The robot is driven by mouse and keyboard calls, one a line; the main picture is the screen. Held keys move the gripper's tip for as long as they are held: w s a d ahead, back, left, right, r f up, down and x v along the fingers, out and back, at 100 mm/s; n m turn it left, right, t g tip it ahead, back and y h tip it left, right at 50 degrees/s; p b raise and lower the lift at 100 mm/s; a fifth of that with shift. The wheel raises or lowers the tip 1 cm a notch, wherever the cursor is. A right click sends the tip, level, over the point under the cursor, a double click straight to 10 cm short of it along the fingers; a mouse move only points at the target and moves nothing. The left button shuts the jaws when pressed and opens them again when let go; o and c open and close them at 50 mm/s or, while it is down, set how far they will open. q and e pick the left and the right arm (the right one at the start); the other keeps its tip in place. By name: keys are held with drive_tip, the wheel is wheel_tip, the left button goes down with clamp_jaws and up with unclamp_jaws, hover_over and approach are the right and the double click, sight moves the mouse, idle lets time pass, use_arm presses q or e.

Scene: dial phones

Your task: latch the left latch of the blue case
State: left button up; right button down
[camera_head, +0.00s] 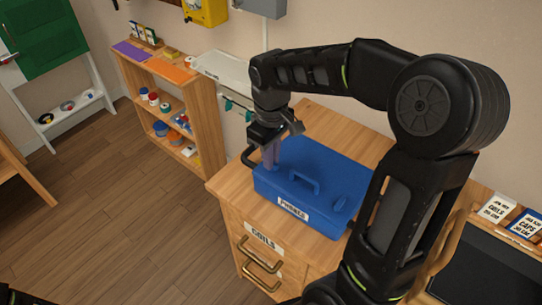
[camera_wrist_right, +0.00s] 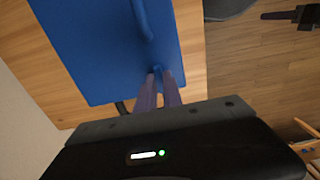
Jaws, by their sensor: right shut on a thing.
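The blue case (camera_head: 318,188) stands shut on the wooden cabinet top, with a raised handle (camera_head: 304,181) on its lid and a label on its front. My right gripper (camera_head: 271,158) points down at the left part of the case. In the right wrist view its two fingers (camera_wrist_right: 158,72) are close together at the case edge, shut on the small blue left latch (camera_wrist_right: 157,68). The fingers mostly hide the latch, so its position is unclear. The right latch (camera_head: 340,202) shows on the lid. My left gripper (camera_wrist_right: 280,15) shows small and dark in the right wrist view.
The cabinet (camera_head: 228,205) has a drawer labelled COILS with brass handles. A shelf unit (camera_head: 205,120) with small items stands at the left. Label cards (camera_head: 494,208) lie at the right. My right arm spans above the case. Open floor lies at the left.

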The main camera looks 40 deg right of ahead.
drive_tip(key=c, duration=1.5)
unclamp_jaws()
wheel_tip(320, 180, up, 8)
drive_tip(key=shift+f, duration=0.1)
